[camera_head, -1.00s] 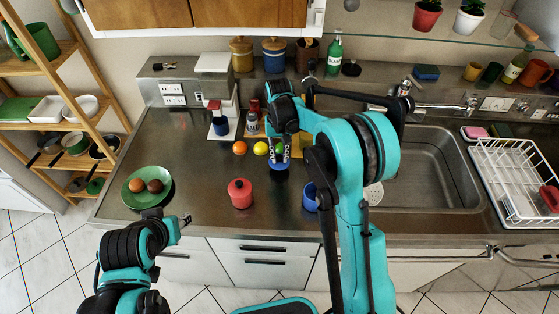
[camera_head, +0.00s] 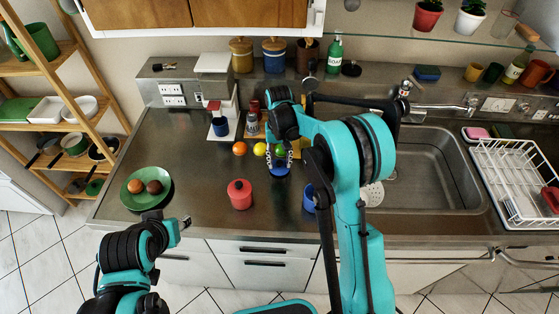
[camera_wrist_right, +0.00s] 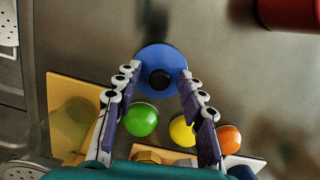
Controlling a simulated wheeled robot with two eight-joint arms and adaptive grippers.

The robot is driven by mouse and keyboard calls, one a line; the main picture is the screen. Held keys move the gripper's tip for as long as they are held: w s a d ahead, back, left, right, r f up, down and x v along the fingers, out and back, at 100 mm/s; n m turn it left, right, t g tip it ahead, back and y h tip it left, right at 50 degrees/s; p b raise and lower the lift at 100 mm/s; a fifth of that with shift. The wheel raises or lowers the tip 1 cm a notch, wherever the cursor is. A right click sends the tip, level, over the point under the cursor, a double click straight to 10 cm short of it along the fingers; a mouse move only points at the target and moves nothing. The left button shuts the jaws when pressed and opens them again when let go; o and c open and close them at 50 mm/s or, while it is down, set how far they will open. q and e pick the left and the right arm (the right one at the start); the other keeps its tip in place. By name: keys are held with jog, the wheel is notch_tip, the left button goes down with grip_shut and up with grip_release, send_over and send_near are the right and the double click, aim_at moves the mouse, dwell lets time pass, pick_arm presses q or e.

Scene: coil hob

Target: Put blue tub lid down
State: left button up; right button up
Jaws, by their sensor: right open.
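The blue tub lid (camera_head: 279,171) is a round blue disc with a black knob. It lies on the steel counter in the head view and shows from above in the right wrist view (camera_wrist_right: 160,58). My right gripper (camera_head: 279,162) is open, its fingers spread on both sides of the lid; in the right wrist view (camera_wrist_right: 158,75) the knob is between the fingertips and clear of them. A blue tub (camera_head: 309,199) stands to the right, partly hidden by my right arm. My left gripper (camera_head: 172,220) is over the front counter edge, away from the lid; its jaw opening is unclear.
A red lidded tub (camera_head: 240,195) stands front left of the lid. A green fruit (camera_wrist_right: 141,119), a yellow fruit (camera_wrist_right: 182,131) and an orange fruit (camera_wrist_right: 229,139) lie close behind it. A green plate (camera_head: 134,198) with fruit is at left. The sink (camera_head: 433,180) is at right.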

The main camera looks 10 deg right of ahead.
notch_tip(320, 180, up, 12)
jog(key=w+p, duration=0.1)
jog(key=p, duration=0.1)
jog(key=s+d+r+t, duration=0.35)
jog(key=s+r, duration=0.45)
jog(key=s, duration=0.3)
jog(key=s+f+t, duration=0.2)
jog(key=s, duration=0.5)
jog(key=s+d+f+n+t, duration=0.1)
jog(key=s+t, duration=0.2)
jog(key=s, duration=0.4)
jog(key=shift+d+f+n, duration=0.15)
jog(key=shift+f+n, duration=0.15)
jog(key=shift+f, duration=0.05)
notch_tip(320, 180, down, 8)
jog(key=b, duration=0.7)
jog(key=shift+r, duration=0.2)
